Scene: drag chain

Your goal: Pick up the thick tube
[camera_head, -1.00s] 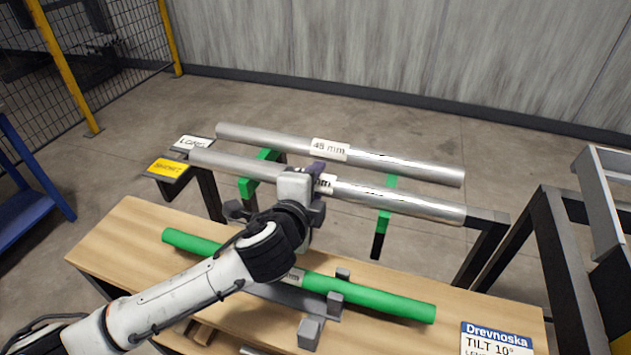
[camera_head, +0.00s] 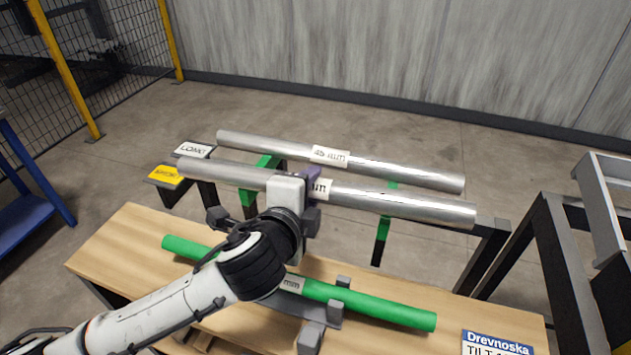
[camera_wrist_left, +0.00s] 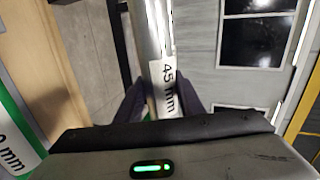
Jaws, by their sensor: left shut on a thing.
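The nearer silver tube (camera_head: 400,203) lies across the head view, with a white label partly covered by my gripper. My left gripper (camera_head: 310,183) is shut on this tube near its middle. In the left wrist view the tube (camera_wrist_left: 153,35) runs between the fingers (camera_wrist_left: 160,100), and its label reads "45 mm". A second silver tube (camera_head: 400,171), also labelled "45 mm", lies behind it across the black and green rack (camera_head: 384,225). A green tube (camera_head: 375,304) rests in a grey cradle (camera_head: 312,333) on the wooden bench. My right gripper is out of view.
The wooden bench (camera_head: 120,245) has a "Drevnoska" sign (camera_head: 497,343) at its right end. Yellow (camera_head: 165,174) and white (camera_head: 195,150) signs stand at the rack's left end. A dark metal frame (camera_head: 560,250) stands at the right. The floor behind is clear.

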